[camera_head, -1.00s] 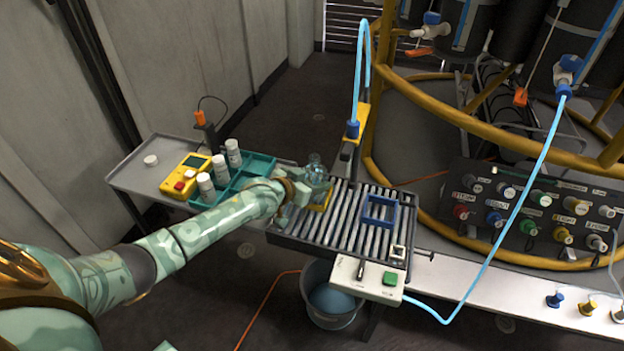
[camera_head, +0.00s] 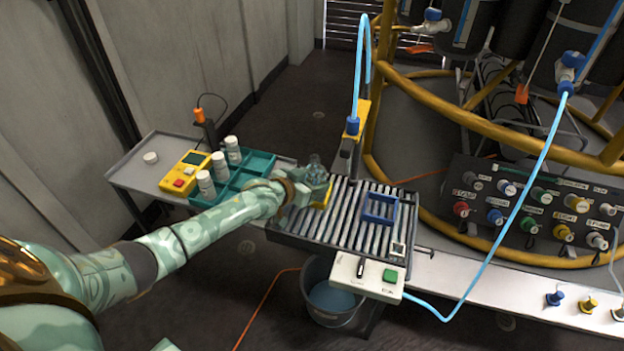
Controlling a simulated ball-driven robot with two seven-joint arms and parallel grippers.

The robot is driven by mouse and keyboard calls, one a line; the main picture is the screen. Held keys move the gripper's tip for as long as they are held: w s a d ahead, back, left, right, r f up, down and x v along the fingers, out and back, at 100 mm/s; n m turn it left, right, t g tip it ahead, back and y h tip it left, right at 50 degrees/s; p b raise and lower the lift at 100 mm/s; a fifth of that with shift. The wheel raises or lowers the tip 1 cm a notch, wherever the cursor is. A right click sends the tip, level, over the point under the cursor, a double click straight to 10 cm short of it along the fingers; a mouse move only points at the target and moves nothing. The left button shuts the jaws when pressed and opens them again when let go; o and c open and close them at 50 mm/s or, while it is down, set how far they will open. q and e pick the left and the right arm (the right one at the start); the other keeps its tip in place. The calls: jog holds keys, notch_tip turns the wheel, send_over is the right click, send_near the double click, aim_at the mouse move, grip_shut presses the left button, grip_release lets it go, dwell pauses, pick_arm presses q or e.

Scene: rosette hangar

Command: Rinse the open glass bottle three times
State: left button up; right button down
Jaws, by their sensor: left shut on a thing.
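The clear glass bottle (camera_head: 316,172) is upright at the left end of the slatted rack (camera_head: 345,222), beside a yellow piece (camera_head: 327,194). My left gripper (camera_head: 303,190) is at the bottle, shut on it; its fingers are small and partly hidden by my wrist. I cannot tell whether the bottle's base touches the rack. The blue spout (camera_head: 352,126) hangs from a yellow-topped post to the right of the bottle, fed by a light blue hose (camera_head: 362,70). A control box with a green button (camera_head: 389,275) sits at the rack's front. My right gripper is not in view.
A teal tray (camera_head: 262,163) with several white bottles and a yellow meter (camera_head: 187,173) stand on the grey side table (camera_head: 128,172). A blue square frame (camera_head: 380,208) lies on the rack. A bucket (camera_head: 332,302) stands below. A valve panel (camera_head: 540,208) is at right.

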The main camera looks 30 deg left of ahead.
aim_at(311, 166)
pick_arm(q)
jog(key=shift+f, duration=0.2)
dwell(0.4)
jog(key=o, duration=1.6)
jog(key=shift+r+p, duration=2.3)
jog(key=shift+r, duration=0.75)
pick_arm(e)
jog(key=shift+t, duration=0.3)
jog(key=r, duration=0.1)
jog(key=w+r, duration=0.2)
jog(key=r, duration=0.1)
pick_arm(q)
jog(key=shift+f, duration=0.1)
jog(key=shift+s, duration=0.1)
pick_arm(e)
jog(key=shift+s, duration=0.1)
